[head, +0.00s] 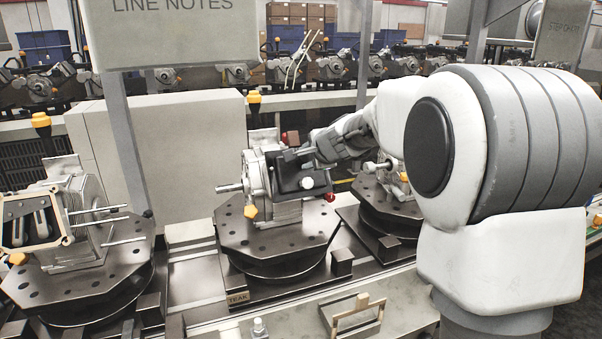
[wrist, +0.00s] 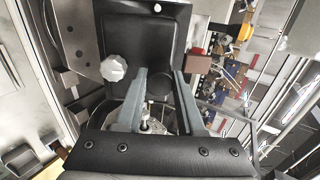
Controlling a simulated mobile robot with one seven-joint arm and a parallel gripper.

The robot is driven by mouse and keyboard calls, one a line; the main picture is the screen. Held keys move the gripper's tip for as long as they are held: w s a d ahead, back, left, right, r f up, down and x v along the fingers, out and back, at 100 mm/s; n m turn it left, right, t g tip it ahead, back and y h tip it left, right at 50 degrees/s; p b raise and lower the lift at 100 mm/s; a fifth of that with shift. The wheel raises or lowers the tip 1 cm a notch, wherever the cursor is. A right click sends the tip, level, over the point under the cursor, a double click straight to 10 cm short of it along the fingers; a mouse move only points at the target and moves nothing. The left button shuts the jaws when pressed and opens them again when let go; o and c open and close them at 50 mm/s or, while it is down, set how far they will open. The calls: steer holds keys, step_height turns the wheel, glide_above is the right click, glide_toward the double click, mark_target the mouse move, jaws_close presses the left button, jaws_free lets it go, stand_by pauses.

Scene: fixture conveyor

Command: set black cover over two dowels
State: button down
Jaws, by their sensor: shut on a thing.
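The black cover (head: 290,172) is at the front face of the middle housing (head: 255,180) in the head view, a pale knob on its face. It also fills the upper middle of the wrist view (wrist: 170,28). My gripper (head: 308,151) reaches in from the right and is shut on the cover; in the wrist view its two grey fingers (wrist: 160,78) stand either side of its dark round part. I cannot tell whether the cover touches the housing. The dowels behind it are hidden. Two bare rods (head: 103,210) stick out of the left, uncovered housing.
The middle housing stands on a dark fixture plate (head: 285,238) marked TEAK. Similar fixtures stand left and right of it. A grey post (head: 125,150) rises between the left and middle fixtures. A small wooden frame (head: 358,312) is at the front edge.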

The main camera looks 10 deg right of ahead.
steer(key=shift+w, duration=0.25)
stand_by(0.4)
steer(key=c, duration=0.9)
jaws_free()
steer(key=o, duration=0.5)
steer(key=shift+f, duration=0.15)
steer(key=shift+c, duration=0.2)
steer(key=p+v, duration=0.1)
steer(key=v, duration=1.6)
steer(key=s+f+n+g, duration=0.2)
steer(key=s+f+n, duration=0.2)
steer(key=s, duration=0.5)
steer(key=s+a+f+n+g+h, duration=0.1)
steer(key=s+f+n, duration=0.3)
steer(key=s, duration=0.5)
steer(key=s+a+f+n+g+h, duration=0.1)
steer(key=s+f+n+g, duration=0.2)
steer(key=s+f+n, duration=0.2)
steer(key=s+n, duration=0.2)
steer(key=s, duration=0.2)
steer(key=shift+s+n, duration=0.3)
steer(key=shift+n, duration=0.1)
